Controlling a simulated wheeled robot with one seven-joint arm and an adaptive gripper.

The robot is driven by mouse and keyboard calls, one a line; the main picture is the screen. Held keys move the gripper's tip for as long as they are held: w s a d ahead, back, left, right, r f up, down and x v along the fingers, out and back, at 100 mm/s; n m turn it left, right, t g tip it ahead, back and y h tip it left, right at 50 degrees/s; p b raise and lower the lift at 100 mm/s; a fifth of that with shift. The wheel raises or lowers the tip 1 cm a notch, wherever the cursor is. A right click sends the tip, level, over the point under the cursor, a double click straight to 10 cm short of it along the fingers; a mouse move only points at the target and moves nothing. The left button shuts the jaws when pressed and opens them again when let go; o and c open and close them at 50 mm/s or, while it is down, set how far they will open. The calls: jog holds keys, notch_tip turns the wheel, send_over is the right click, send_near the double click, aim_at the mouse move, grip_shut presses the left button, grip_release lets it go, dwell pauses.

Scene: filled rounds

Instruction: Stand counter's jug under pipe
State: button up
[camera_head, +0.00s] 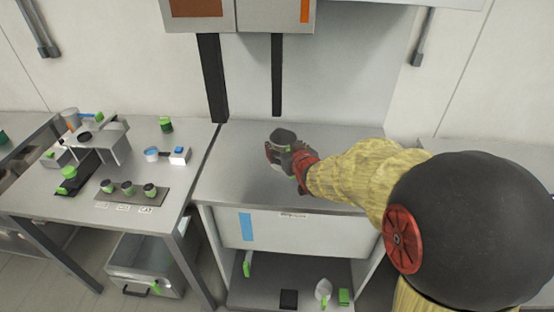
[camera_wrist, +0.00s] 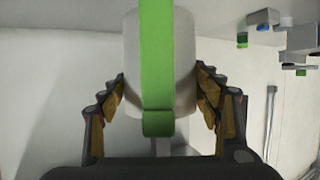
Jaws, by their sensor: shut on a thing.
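My gripper (camera_head: 288,157) is over the middle counter (camera_head: 235,180). In the wrist view my gripper (camera_wrist: 160,105) has its fingers closed on both sides of a white rounded jug (camera_wrist: 133,65). A green strip (camera_wrist: 158,60), probably its handle, runs down the side facing the wrist. In the head view the jug's dark top (camera_head: 283,136) shows above the fingers; most of its body is hidden. Whether its base touches the counter I cannot tell. A narrow dark upright bar (camera_head: 278,75), perhaps the pipe, comes down from a grey box behind the jug.
A wider dark bar (camera_head: 212,80) stands left of it. The left table (camera_head: 60,200) carries a grey machine (camera_head: 108,145), several green-marked cups and a blue-topped item (camera_head: 151,154). A low shelf (camera_head: 255,292) holds small items. The counter's left part is clear.

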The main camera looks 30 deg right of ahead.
jog(key=shift+w+d+f+b, duration=0.3)
jog(key=shift+w+f+b, duration=0.3)
jog(key=shift+w+f, duration=0.9)
jog(key=shift+w+d+f+b, duration=0.5)
jog(key=shift+w+f, duration=0.55)
jog(key=shift+f, duration=0.8)
jog(key=shift+w+d+f+b, duration=0.15)
jog(key=shift+w+f+b, duration=0.55)
jog(key=shift+w+f, duration=0.8)
jog(key=shift+s+f, duration=0.25)
jog(key=shift+f, duration=0.05)
jog(key=o, duration=1.3)
jog(key=shift+c, duration=0.2)
